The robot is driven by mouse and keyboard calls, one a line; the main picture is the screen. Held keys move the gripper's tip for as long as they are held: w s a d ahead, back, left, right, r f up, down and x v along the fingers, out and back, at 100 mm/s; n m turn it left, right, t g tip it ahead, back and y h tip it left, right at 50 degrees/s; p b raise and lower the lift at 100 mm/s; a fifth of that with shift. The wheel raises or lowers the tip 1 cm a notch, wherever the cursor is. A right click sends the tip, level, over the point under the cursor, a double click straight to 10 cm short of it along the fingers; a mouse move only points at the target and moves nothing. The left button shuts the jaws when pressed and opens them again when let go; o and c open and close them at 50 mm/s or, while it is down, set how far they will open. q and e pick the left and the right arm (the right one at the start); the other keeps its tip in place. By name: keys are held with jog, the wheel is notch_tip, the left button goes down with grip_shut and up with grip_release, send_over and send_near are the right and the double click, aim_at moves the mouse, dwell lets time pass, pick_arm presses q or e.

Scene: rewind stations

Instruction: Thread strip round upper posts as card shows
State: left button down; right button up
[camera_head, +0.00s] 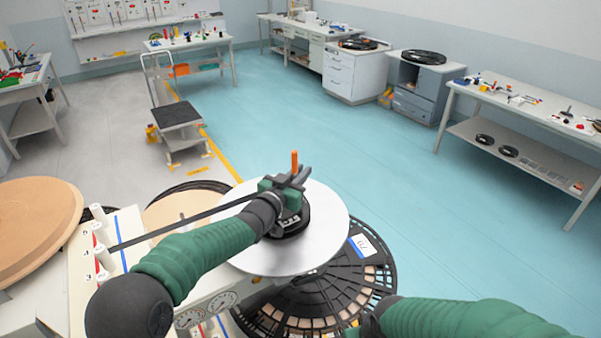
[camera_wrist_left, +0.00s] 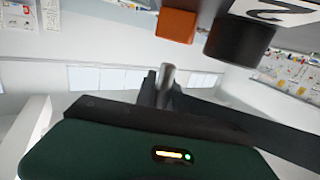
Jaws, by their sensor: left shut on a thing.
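A dark strip (camera_head: 185,223) runs from the numbered white posts (camera_head: 101,238) on the left panel toward my left gripper (camera_head: 293,181). The left gripper is shut on the strip, just above the black hub (camera_head: 288,222) on a silver disc (camera_head: 325,225). An upright orange post (camera_head: 294,160) stands by its fingers. In the left wrist view the strip (camera_wrist_left: 255,133) leaves to the right, and a grey metal pin (camera_wrist_left: 166,82) shows by the jaws. My right forearm enters at the lower right; its fingertips are out of frame. I cannot make out the card.
A tan round disc (camera_head: 35,220) lies at the left and a black slotted reel (camera_head: 350,290) sits below the silver disc. Dials (camera_head: 220,301) are on the panel front. A cart (camera_head: 177,115) and benches stand farther off, with open blue floor (camera_head: 290,110) between.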

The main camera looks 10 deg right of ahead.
pick_arm(q)
jog(key=shift+s+f+b, duration=0.1)
jog(key=shift+f+b, duration=1.25)
jog(key=shift+f, duration=0.65)
jog(key=c, duration=1.3)
grip_release()
jog(key=shift+c, duration=0.2)
jog(key=shift+s, duration=0.1)
jog(key=b+v, duration=0.3)
jog(key=v, duration=1.3)
jog(key=shift+s+a+b, duration=0.2)
jog(key=shift+a+b, duration=0.05)
jog(key=shift+b, duration=0.1)
